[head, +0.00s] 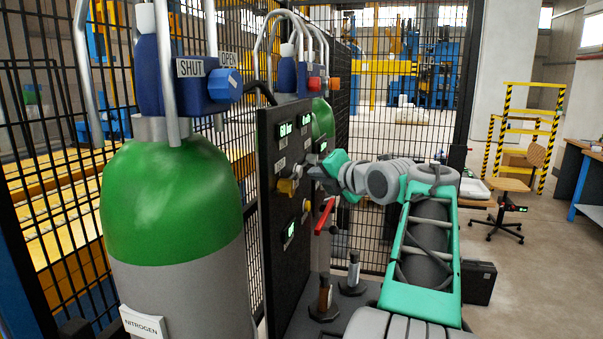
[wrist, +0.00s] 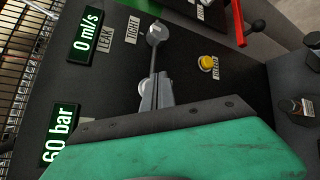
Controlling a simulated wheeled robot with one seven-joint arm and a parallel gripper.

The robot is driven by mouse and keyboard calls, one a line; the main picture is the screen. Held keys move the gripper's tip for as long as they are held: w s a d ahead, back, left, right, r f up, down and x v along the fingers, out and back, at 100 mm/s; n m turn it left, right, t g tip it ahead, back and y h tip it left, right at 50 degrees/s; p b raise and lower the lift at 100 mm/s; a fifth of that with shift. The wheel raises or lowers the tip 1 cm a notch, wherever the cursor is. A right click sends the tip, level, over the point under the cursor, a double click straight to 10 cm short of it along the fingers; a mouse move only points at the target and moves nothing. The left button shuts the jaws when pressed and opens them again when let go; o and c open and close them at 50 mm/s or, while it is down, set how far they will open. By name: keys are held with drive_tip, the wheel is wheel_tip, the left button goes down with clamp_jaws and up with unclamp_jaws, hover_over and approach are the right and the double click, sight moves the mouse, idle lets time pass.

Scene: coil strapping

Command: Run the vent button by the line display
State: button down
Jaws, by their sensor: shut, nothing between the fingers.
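A round yellow button (wrist: 207,62) sits on the dark panel (wrist: 110,75) in the wrist view, with a small label beside it that I cannot read surely. Two lit green displays show there: one reads 0 ml/s (wrist: 89,35), the other 60 bar (wrist: 62,133). My gripper (wrist: 156,86) is shut and empty, left of and below the yellow button in that view, apart from it. In the head view my gripper (head: 322,170) is at the panel's right side (head: 275,220), its fingertips partly hidden. Which display is the line display is not clear.
A grey rod with a round head (wrist: 156,34) stands just beyond my fingertips, near LEAK and TIGHT labels. A red lever (head: 325,216) projects from the panel. A green-topped nitrogen cylinder (head: 172,195) stands left. Dark fittings (head: 353,275) stand on the base below.

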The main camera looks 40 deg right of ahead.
drive_tip(key=shift+w+a+f+b, duration=0.1)
drive_tip(key=shift+b, duration=0.2)
drive_tip(key=shift+w+a+b, duration=0.2)
drive_tip(key=shift+w+b, duration=0.05)
drive_tip(key=shift+b, duration=0.05)
drive_tip(key=shift+w+a+b, duration=0.3)
drive_tip(key=shift+w+b, duration=0.1)
idle(1.5)
drive_tip(key=shift+s+d, duration=0.55)
drive_tip(key=shift+s, duration=0.15)
drive_tip(key=shift+s+d+b, duration=0.25)
drive_tip(key=shift+s+d, duration=0.55)
drive_tip(key=shift+s, duration=0.2)
drive_tip(key=shift+s+d+b, duration=0.2)
drive_tip(key=shift+s+d, duration=0.55)
drive_tip(key=shift+s, duration=0.25)
